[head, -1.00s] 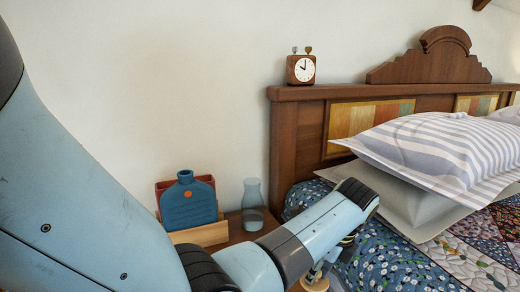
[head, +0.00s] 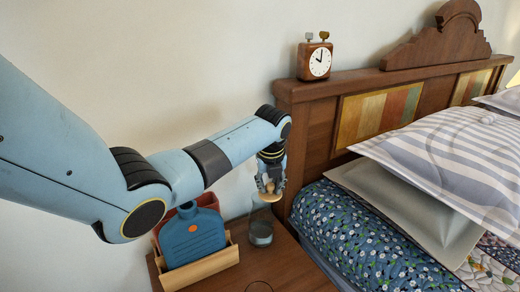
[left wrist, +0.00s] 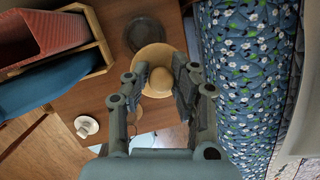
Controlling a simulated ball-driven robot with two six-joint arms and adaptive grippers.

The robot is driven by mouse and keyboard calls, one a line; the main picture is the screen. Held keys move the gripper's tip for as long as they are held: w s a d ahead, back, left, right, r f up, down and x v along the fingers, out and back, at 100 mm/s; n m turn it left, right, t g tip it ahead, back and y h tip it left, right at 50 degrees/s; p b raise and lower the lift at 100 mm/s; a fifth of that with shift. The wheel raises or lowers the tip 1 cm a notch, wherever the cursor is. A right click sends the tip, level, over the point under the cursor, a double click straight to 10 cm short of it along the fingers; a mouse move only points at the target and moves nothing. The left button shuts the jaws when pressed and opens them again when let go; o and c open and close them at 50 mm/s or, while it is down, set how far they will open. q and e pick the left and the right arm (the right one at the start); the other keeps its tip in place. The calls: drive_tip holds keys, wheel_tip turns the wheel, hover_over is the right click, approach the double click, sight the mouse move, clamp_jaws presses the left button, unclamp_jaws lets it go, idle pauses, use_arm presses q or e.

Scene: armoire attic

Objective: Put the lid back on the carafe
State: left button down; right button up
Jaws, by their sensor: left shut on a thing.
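My left gripper (head: 269,187) points down and is shut on the knob of a round pale wooden lid (head: 268,197). The lid (left wrist: 150,54) shows in the left wrist view, with its ball knob between the fingers. The clear glass carafe (head: 260,234) stands upright on the wooden nightstand, with bluish contents low in it. In the head view the lid is at the height of the carafe's mouth or just above, partly covering it. I cannot tell whether they touch. A dark round shape shows beyond the lid in the left wrist view. My right gripper is not in view.
A wooden holder (head: 205,269) with a blue bottle-shaped thing (head: 192,238) and a red thing stands left of the carafe. The headboard (head: 310,130) and flowered bed (head: 350,235) are close on the right. The nightstand's front (head: 285,268) is mostly clear.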

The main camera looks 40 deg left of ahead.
use_arm(q)
drive_tip(key=a+r+p, duration=0.1)
drive_tip(key=a+r, duration=0.2)
drive_tip(key=shift+p, duration=0.3)
drive_tip(key=shift+m, duration=0.3)
drive_tip(key=shift+s+d+b+x, duration=0.1)
drive_tip(key=shift+s+b+x, duration=0.05)
drive_tip(key=shift+b+x, duration=0.75)
drive_tip(key=shift+s+d+b+x, duration=0.1)
drive_tip(key=shift+s+b+x, duration=0.1)
drive_tip(key=shift+b+x, duration=0.75)
drive_tip(key=shift+s+b+x, duration=0.15)
drive_tip(key=shift+b+x, duration=0.75)
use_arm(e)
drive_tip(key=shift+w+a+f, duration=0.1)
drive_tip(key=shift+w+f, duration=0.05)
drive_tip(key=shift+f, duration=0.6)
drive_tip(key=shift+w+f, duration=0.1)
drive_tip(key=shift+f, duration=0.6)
use_arm(q)
drive_tip(key=shift+f, duration=0.1)
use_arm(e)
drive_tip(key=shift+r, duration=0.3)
use_arm(q)
drive_tip(key=shift+p, duration=0.35)
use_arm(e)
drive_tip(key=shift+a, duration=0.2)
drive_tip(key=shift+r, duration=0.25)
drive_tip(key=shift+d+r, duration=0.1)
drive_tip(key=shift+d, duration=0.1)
